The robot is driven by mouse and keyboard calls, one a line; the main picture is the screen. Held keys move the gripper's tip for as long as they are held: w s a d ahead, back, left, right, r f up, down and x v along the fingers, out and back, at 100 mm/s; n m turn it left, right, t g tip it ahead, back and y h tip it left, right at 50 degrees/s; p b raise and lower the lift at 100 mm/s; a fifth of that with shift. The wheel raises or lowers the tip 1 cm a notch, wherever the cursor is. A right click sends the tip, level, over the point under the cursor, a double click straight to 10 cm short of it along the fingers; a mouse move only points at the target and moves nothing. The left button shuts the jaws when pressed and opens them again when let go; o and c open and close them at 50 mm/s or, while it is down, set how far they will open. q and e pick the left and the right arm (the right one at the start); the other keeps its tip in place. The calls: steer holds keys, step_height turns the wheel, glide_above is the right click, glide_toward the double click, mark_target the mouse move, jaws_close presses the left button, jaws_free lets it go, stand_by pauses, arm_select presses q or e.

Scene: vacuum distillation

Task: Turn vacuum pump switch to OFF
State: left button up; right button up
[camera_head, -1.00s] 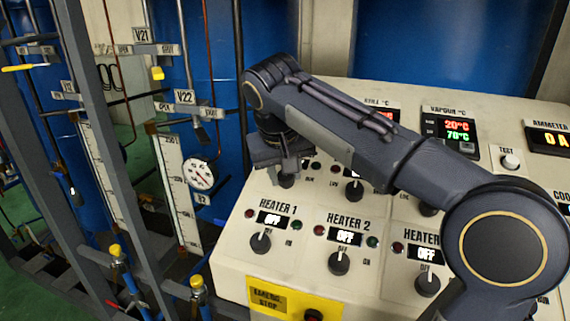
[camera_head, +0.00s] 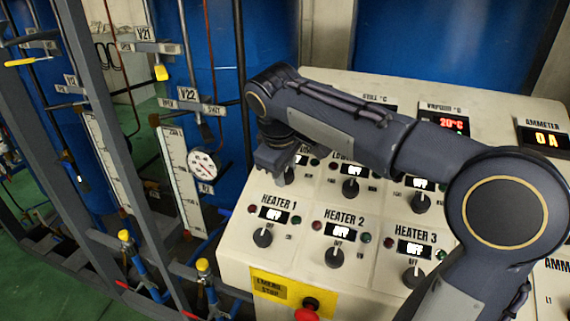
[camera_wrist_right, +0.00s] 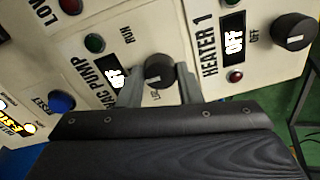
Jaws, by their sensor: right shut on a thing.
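The vacuum pump switch is a round black knob (camera_wrist_right: 158,71) beside the VAC PUMP label in the right wrist view. The small display (camera_wrist_right: 117,78) next to it appears to read OFF. My right gripper (camera_wrist_right: 160,84) has one finger on each side of the knob and is shut on it. In the head view my right gripper (camera_head: 275,162) is at the same knob (camera_head: 287,176), in the panel's left column above HEATER 1. The gripper and wrist partly cover the switch and its label there. My left gripper is not in view.
The HEATER 1 knob (camera_head: 262,237) sits just below, with the HEATER 2 knob (camera_head: 334,257) to its right. A red emergency stop button (camera_head: 306,310) is at the panel's lower front. A metal frame with a gauge (camera_head: 203,164) stands left of the panel (camera_head: 235,262).

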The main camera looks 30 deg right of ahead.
stand_by(0.3)
steer(key=o, duration=1)
steer(key=shift+c, duration=0.2)
steer(key=v, duration=0.8)
steer(key=shift+f, duration=0.1)
